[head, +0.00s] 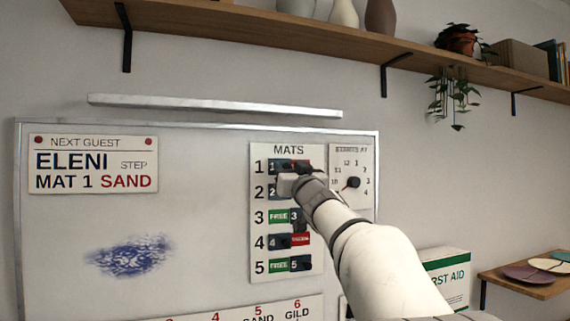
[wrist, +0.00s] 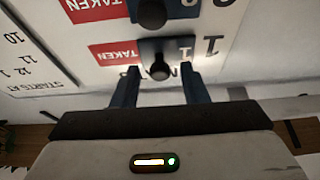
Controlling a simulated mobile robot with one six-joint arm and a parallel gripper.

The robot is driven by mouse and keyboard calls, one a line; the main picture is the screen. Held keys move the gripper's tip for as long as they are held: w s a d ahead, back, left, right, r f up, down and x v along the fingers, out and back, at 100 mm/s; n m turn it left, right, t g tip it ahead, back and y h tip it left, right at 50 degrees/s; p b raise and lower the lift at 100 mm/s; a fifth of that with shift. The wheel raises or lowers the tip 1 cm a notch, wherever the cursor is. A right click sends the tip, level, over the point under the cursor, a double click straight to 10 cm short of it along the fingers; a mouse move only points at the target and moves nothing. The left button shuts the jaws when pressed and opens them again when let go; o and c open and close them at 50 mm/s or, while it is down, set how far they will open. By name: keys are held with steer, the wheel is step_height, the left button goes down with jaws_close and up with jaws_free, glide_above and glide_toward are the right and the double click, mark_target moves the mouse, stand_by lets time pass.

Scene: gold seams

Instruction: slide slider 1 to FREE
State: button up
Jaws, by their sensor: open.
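Slider 1 (head: 278,165) is a dark plate in the top row of the MATS panel (head: 258,205). It sits at the left end of its row, with red to its right. In the wrist view, upside down, slider 1 (wrist: 178,46) has a dark round knob (wrist: 160,70), and the red TAKEN label (wrist: 115,53) shows beside it. No FREE label shows in that row. My gripper (wrist: 160,78) is open, with one finger on each side of the knob and a gap to each. In the head view my gripper (head: 292,183) partly covers rows 1 and 2.
Slider 2 (wrist: 185,8) is close to slider 1, also beside a TAKEN label. Sliders 3 (head: 297,217) and 5 (head: 301,263) sit right, showing FREE; slider 4 (head: 279,242) sits left. A dial (head: 352,182) is right of the panel. The guest card (head: 93,163) reads ELENI, MAT 1, SAND.

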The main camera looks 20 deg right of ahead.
steer(key=shift+w, duration=0.2)
steer(key=shift+c, duration=0.2)
jaws_close()
